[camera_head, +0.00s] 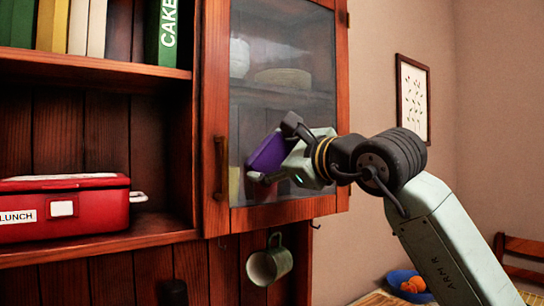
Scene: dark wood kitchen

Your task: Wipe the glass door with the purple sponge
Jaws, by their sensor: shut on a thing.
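The glass door (265,95) is a pane in a reddish wood frame on the wall cabinet, and it looks closed. Dishes show dimly behind the glass. My gripper (272,160) is shut on the purple sponge (268,152) in front of the lower right part of the pane. The sponge is tilted, and the gripper's fingers hide part of it. It is at or very near the glass; I cannot tell whether it touches. A dark handle (220,167) sits on the door's left frame.
An open shelf at left holds a red lunch box (65,208) and, above, several books (100,28). A green mug (270,262) hangs below the door. A framed picture (413,98) is on the right wall. A blue bowl (402,278) with orange food stands lower right.

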